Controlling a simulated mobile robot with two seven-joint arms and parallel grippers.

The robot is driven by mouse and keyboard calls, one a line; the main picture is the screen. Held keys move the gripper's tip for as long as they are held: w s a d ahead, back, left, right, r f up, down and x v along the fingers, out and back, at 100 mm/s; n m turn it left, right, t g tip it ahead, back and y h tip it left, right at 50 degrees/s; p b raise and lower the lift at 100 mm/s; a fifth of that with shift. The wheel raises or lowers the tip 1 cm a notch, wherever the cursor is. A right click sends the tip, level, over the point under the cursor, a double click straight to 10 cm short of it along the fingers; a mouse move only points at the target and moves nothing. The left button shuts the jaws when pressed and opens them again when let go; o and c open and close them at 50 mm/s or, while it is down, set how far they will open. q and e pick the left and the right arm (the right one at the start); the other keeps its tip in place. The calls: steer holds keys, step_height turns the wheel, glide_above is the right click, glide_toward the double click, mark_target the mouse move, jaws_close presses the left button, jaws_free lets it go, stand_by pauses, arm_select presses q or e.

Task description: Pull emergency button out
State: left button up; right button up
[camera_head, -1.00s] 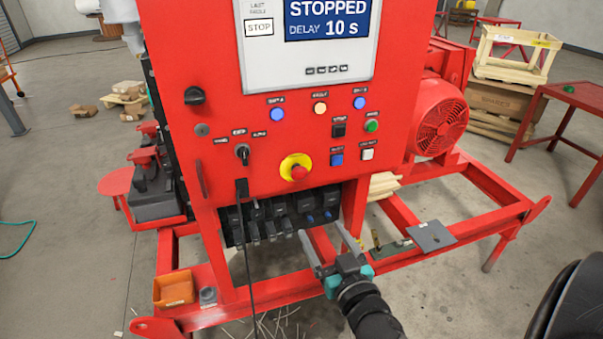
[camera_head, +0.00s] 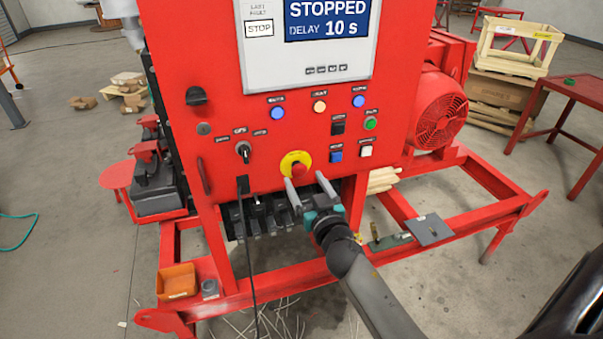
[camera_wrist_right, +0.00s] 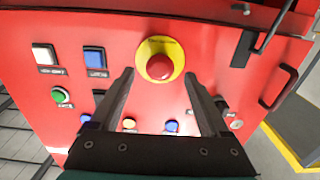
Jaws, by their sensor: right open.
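The emergency button is a red mushroom head (camera_head: 299,170) on a yellow round plate, on the front of the red control panel (camera_head: 225,120). In the right wrist view the red button (camera_wrist_right: 159,67) shows whole, beyond and between the fingers. My right gripper (camera_head: 306,187) is open and empty just below the button, its two fingers pointing up at the panel. In the right wrist view its fingers (camera_wrist_right: 160,88) stand apart either side of the line to the button, and I see no contact with it. My left gripper is not in view.
A row of dark breakers (camera_head: 275,215) lies below.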

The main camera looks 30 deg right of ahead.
mark_target(300, 173)
steer(key=shift+x, duration=1.6)
jaws_close()
